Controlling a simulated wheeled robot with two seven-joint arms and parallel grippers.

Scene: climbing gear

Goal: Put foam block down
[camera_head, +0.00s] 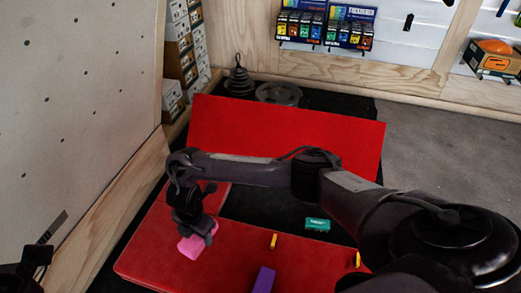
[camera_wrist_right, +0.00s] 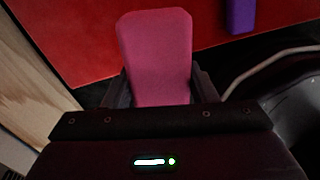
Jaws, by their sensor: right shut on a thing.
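The pink foam block (camera_head: 191,247) is in my right gripper (camera_head: 203,232), over the left part of the red mat (camera_head: 150,252). In the right wrist view the pink block (camera_wrist_right: 158,58) stands out between the two dark fingers of the right gripper (camera_wrist_right: 160,92), which is shut on it. I cannot tell whether the block touches the mat. A dark part of my left arm, with what looks like the left gripper (camera_head: 36,258), shows at the left edge; its fingers are unclear.
A purple block (camera_head: 264,279), a yellow piece (camera_head: 273,241) and another yellow piece (camera_head: 357,259) are to the right. A teal box (camera_head: 317,224) lies on the dark area. A red panel (camera_head: 300,135) rises behind. A wooden wall (camera_head: 125,175) stands left.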

